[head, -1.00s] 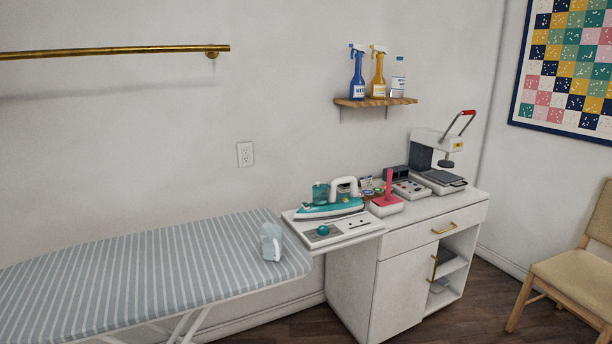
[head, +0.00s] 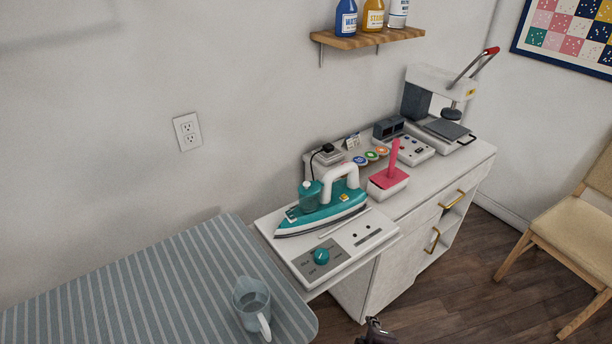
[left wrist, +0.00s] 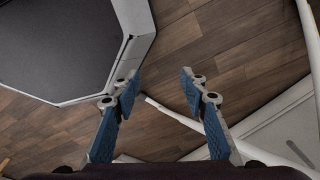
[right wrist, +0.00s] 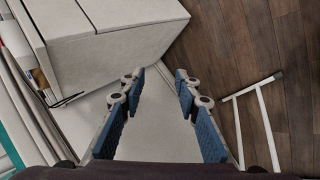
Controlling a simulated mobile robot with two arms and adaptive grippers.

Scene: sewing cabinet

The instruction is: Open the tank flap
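A teal and white iron (head: 325,212) lies on a white station with a dial, at the cabinet's left end. Its teal tank (head: 311,194) stands at the iron's left part, with a small light cap on top. I cannot tell whether a flap there is open. My right gripper (head: 375,328) shows at the bottom edge of the head view, below and to the right of the iron, apart from it. In the right wrist view (right wrist: 157,80) it is open and empty. My left gripper (left wrist: 159,80) is open and empty above the floor, outside the head view.
A clear pitcher (head: 252,307) stands on the striped ironing board (head: 150,285), left of the station. A shelf (head: 368,40) with bottles hangs above. A chair stands right.

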